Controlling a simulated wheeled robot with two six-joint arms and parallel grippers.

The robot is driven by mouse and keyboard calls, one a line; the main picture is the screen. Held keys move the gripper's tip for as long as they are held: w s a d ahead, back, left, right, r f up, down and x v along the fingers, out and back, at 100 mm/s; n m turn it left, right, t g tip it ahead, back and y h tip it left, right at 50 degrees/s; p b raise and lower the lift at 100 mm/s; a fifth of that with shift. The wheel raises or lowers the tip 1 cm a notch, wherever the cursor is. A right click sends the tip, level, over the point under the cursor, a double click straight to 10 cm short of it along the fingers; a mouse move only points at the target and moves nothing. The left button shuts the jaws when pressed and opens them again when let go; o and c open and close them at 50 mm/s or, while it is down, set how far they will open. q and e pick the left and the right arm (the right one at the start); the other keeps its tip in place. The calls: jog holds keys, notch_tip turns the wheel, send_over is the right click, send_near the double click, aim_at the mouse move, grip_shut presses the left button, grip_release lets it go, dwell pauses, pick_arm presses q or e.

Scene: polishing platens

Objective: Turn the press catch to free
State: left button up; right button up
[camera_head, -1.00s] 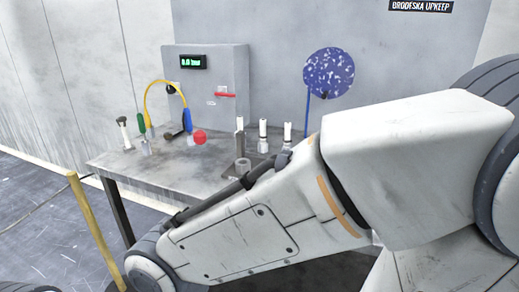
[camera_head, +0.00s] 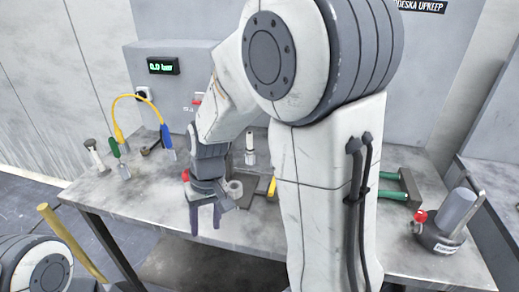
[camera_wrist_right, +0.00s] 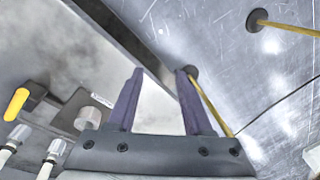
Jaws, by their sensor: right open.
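My right gripper (camera_head: 205,222) is open and empty, its purple fingers pointing down near the bench's front edge. In the right wrist view its two fingers (camera_wrist_right: 159,80) stand apart with nothing between them. A short yellow lever (camera_head: 271,187) sits on a dark plate just right of the gripper, partly behind my right arm. The yellow lever also shows at the left of the right wrist view (camera_wrist_right: 15,104), apart from the fingers. No label shows whether it is the press catch, and its setting is unclear. My left gripper is out of view.
The grey bench (camera_head: 110,195) carries a yellow cable loop (camera_head: 138,98), a white-topped fitting (camera_head: 250,148), and a metal cylinder unit with a red knob (camera_head: 455,215). A green-handled part (camera_head: 395,195) lies at right. A yellow post (camera_head: 65,245) stands left of the bench.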

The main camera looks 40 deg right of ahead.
jog(key=w+d+r+m+p, duration=0.4)
jog(key=d+r+p, duration=0.15)
jog(key=d, duration=0.55)
jog(key=m+t+p, duration=0.1)
jog(key=m+p, duration=0.4)
jog(key=p, duration=0.2)
send_near(272, 187)
pick_arm(q)
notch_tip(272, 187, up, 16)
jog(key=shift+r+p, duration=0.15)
jog(key=shift+p, duration=0.2)
pick_arm(e)
jog(key=f, duration=0.5)
jog(key=w+a+f, duration=0.1)
jog(key=f, duration=0.2)
jog(key=shift+a, duration=0.1)
grip_shut()
